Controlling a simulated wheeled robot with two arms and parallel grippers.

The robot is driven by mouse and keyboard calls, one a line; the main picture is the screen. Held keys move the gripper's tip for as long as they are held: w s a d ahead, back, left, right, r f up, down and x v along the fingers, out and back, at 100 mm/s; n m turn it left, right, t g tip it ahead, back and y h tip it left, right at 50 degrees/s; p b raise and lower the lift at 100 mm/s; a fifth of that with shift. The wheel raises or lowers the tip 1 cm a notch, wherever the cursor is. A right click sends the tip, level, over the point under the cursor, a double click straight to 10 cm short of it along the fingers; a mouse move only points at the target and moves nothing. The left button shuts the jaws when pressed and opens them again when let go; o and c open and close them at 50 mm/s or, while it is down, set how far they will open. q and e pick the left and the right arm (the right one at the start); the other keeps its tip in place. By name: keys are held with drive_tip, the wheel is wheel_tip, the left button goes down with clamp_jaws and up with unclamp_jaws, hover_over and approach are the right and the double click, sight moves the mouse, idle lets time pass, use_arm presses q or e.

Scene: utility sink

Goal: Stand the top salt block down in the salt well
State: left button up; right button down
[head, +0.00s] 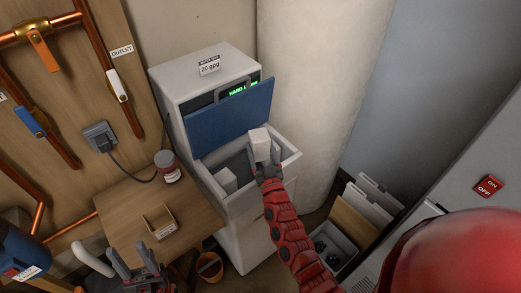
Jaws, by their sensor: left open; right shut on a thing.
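A white salt block (259,145) is upright in my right gripper (265,171), which is shut on its lower part. The block is over the right part of the open salt well (290,163) of the white softener cabinet. I cannot tell whether it touches the well floor. Another pale block (226,180) is inside the well at the left. The blue lid (231,116) is raised behind the well. My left gripper (133,263) is open and empty, low at the left near the wooden table's front edge.
Copper pipes and valves line the board at left. A pale column (310,90) stands right of the cabinet. A bin with boards (360,215) is on the floor.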

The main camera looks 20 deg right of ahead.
drive_tip(key=shift+f, duration=0.55)
drive_tip(key=shift+f, duration=0.1)
